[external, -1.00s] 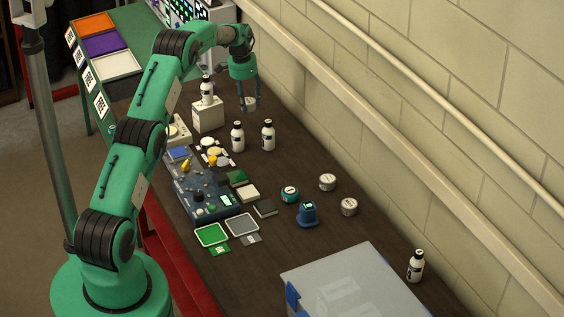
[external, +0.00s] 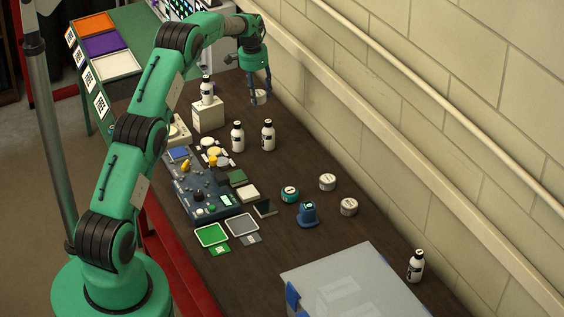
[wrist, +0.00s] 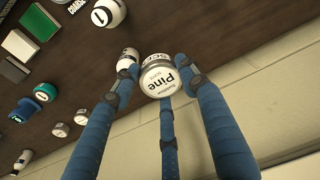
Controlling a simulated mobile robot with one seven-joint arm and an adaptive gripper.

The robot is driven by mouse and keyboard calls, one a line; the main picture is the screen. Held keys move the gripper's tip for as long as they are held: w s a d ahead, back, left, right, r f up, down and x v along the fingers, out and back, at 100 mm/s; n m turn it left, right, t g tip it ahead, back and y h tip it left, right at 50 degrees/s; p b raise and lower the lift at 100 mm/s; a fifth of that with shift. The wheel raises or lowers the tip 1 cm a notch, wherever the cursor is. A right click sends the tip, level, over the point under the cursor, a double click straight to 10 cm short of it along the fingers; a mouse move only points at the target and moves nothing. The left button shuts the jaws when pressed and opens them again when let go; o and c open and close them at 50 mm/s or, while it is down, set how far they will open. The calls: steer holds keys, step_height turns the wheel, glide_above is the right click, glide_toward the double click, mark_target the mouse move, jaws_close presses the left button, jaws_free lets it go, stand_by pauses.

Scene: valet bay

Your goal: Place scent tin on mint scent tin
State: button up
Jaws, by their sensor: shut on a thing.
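My gripper (external: 260,92) is at the far end of the bench by the wall, its blue fingers shut on a small white scent tin (external: 259,98). In the wrist view the tin (wrist: 158,76) reads "Pine" and sits between the fingertips. A teal-sided tin with a pale top (external: 290,193) stands on the bench well nearer the camera; it also shows in the wrist view (wrist: 45,92). Two pale tins, one farther (external: 327,182) and one nearer (external: 349,207), stand to its right, apart from it. Their labels are too small to read, so I cannot tell which is mint.
White bottles with black caps stand mid-bench (external: 268,134) (external: 238,136), and another is on a white box (external: 208,115). A blue device (external: 307,215) is close to the teal tin. A grey-lidded bin (external: 350,285) fills the near end. The wall runs along the right.

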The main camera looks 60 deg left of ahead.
steer(key=w+d+r+b, duration=0.1)
steer(key=d, duration=1.3)
steer(key=w+d+r+b, duration=0.1)
steer(key=w+d+b, duration=0.1)
steer(key=d, duration=1.2)
steer(key=s+d+f+b, duration=0.1)
steer(key=s+d, duration=0.4)
steer(key=d, duration=0.7)
steer(key=s+d+f+b, duration=0.1)
steer(key=s+d, duration=0.5)
steer(key=d, duration=0.6)
steer(key=shift+d+f, duration=0.35)
steer(key=shift+w+a+f, duration=0.1)
steer(key=shift+w+f, duration=0.05)
steer(key=shift+f, duration=2.85)
steer(key=shift+c, duration=0.2)
steer(key=shift+w, duration=0.15)
glide_above(349, 204)
steer(key=shift+w+f, duration=0.1)
steer(key=shift+f, duration=0.65)
